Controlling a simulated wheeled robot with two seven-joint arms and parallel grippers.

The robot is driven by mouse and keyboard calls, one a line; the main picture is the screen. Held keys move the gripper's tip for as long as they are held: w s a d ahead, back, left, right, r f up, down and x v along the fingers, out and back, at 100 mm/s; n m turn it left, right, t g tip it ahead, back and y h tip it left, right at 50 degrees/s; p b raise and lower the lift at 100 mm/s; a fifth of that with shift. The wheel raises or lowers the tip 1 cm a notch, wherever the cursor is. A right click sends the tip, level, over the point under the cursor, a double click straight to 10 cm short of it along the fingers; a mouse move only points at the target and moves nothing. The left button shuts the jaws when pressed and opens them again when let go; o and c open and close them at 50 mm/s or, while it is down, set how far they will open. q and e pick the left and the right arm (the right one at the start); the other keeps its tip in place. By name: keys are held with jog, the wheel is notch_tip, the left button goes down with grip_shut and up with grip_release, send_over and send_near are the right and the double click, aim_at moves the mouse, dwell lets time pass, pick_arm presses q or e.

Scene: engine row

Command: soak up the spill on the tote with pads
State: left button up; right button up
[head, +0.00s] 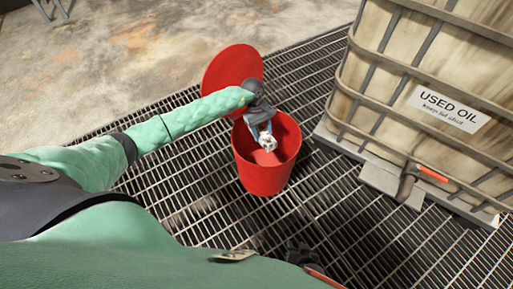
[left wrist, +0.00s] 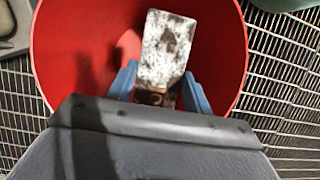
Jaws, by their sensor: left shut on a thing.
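My left gripper (head: 265,132) is shut on a white pad (head: 268,143) with dark stains, over the open mouth of the red bin (head: 265,175). In the left wrist view the pad (left wrist: 165,48) sticks out beyond the blue fingers (left wrist: 158,88), with the bin's red inside (left wrist: 90,40) behind it. The caged tote (head: 400,75), labelled USED OIL, stands at the right; its walls have brown stains. I cannot make out a distinct spill on it. My right gripper (head: 300,252) is dark and small at the bottom edge, mostly hidden; its jaws cannot be made out.
The bin's round red lid (head: 228,68) stands tilted open behind it. Metal grating (head: 330,215) lies under the bin and tote, with darker patches below. Stained concrete (head: 130,50) is clear beyond. A small pale item (head: 235,255) at the bottom edge is unclear.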

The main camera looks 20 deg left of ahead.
pick_arm(q)
jog(key=o, duration=1.1)
jog(key=shift+r, duration=0.15)
jog(key=shift+v, duration=3.75)
